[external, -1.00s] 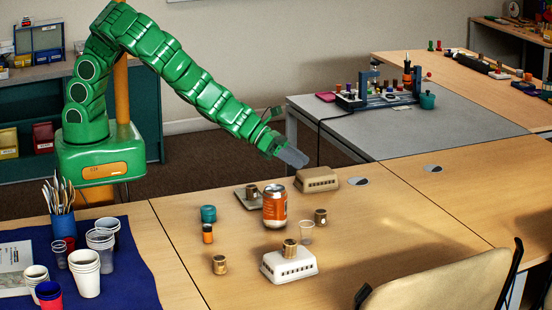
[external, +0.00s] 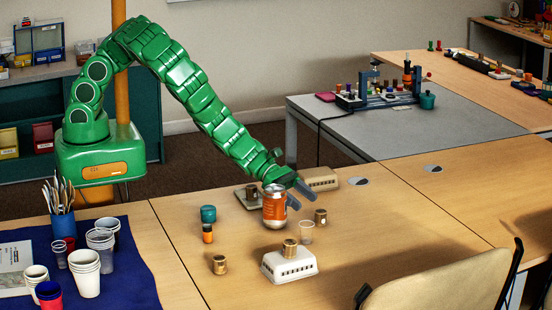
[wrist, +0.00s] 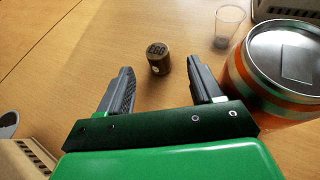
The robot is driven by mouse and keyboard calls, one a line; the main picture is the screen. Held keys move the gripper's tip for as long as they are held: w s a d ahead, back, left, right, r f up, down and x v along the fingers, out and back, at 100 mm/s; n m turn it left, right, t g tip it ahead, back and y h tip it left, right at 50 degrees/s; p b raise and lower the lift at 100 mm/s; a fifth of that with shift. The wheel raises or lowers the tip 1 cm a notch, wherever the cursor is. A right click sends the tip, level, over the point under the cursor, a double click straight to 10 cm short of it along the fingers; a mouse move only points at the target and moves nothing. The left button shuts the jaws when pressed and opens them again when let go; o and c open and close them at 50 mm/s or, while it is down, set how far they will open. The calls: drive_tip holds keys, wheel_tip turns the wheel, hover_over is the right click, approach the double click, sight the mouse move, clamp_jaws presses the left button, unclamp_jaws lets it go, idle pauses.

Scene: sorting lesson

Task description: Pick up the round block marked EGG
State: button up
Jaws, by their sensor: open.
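My gripper (external: 303,198) is open and empty, low over the table behind the block and beside the can. In the wrist view its two dark fingers (wrist: 160,82) are spread, with bare table between them.
An orange can (wrist: 262,78) stands close beside my right finger in the wrist view. A clear cup (wrist: 228,28) stands beyond it. A tan vented box (external: 318,179) is behind my gripper; a white one (external: 289,265) with a brown block on top is in front. Table right of the block is clear.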

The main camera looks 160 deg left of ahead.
sight(325, 225)
drive_tip(key=x, duration=0.2)
drive_tip(key=shift+w+a+f, duration=0.1)
drive_tip(key=shift+w+f, duration=0.1)
drive_tip(key=shift+w, duration=0.05)
drive_tip(key=shift+w+a+f, duration=0.15)
drive_tip(key=shift+w+a, duration=0.2)
drive_tip(key=shift+w, duration=0.25)
drive_tip(key=shift+w+a+f, duration=0.45)
drive_tip(key=shift+w, duration=0.1)
drive_tip(key=shift+x, duration=1.8)
drive_tip(key=shift+c, duration=0.3)
drive_tip(key=c, duration=1)
